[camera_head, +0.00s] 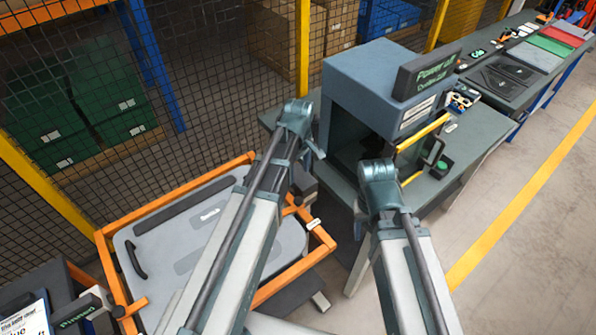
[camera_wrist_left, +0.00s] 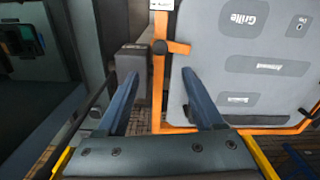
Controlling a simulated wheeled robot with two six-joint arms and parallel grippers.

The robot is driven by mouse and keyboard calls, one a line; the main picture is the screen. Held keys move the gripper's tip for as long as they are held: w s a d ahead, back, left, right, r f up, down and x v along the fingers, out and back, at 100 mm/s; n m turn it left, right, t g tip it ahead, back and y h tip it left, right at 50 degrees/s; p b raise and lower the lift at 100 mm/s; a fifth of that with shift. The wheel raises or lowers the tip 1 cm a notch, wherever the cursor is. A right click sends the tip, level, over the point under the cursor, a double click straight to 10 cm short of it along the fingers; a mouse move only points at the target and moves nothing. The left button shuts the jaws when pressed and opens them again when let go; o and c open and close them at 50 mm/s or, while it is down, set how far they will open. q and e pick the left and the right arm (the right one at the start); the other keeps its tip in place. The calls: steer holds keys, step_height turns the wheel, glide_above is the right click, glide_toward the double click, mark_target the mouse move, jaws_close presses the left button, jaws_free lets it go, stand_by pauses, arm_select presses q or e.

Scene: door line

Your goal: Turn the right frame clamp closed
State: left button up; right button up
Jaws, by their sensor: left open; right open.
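A grey door panel (camera_head: 205,232) lies in an orange frame (camera_head: 275,286) at the lower left of the head view. The right frame clamp (camera_head: 290,211) is on the frame's right side, beside a small white tag (camera_head: 313,224). In the left wrist view the clamp shows as a dark round knob (camera_wrist_left: 160,47) with a short orange arm pointing toward the panel's edge. My left gripper (camera_wrist_left: 160,90) is open and empty, its fingers apart near the clamp. In the head view it is mostly hidden behind my arm. My right gripper (camera_head: 359,222) is partly hidden below its arm, right of the frame.
A blue-grey machine (camera_head: 385,80) with a yellow handle stands on a bench (camera_head: 470,150) to the right. A mesh fence (camera_head: 215,80) runs behind. A printed sign (camera_head: 28,318) is at the lower left. The floor at the right is clear.

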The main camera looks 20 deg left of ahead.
mark_target(283, 208)
arm_select(q)
steer(key=w+a+f+m+b, duration=0.1)
steer(key=a+f+b, duration=0.1)
steer(key=a, duration=0.1)
steer(key=w+a+f+g+h+b, duration=0.1)
steer(key=a+f+b, duration=0.1)
steer(key=a, duration=0.1)
steer(key=w+a+f+m+b, duration=0.1)
steer(key=a+f+b, duration=0.2)
steer(key=shift+w+a+m+g+h, duration=0.3)
steer(key=shift+w+g+h, duration=0.05)
steer(key=shift+g+h, duration=0.05)
jaws_close()
steer(key=b+x, duration=0.6)
steer(key=b, duration=0.1)
steer(key=b+x, duration=0.3)
steer(key=x, duration=0.1)
steer(key=shift+s+a, duration=0.2)
steer(key=shift+a, duration=0.2)
steer(key=s+d, duration=0.2)
steer(key=shift+s+d+r, duration=0.15)
steer(key=shift+s+d, duration=0.1)
steer(key=shift+s, duration=0.05)
steer(key=shift+s+d, duration=0.15)
steer(key=shift+d, duration=0.05)
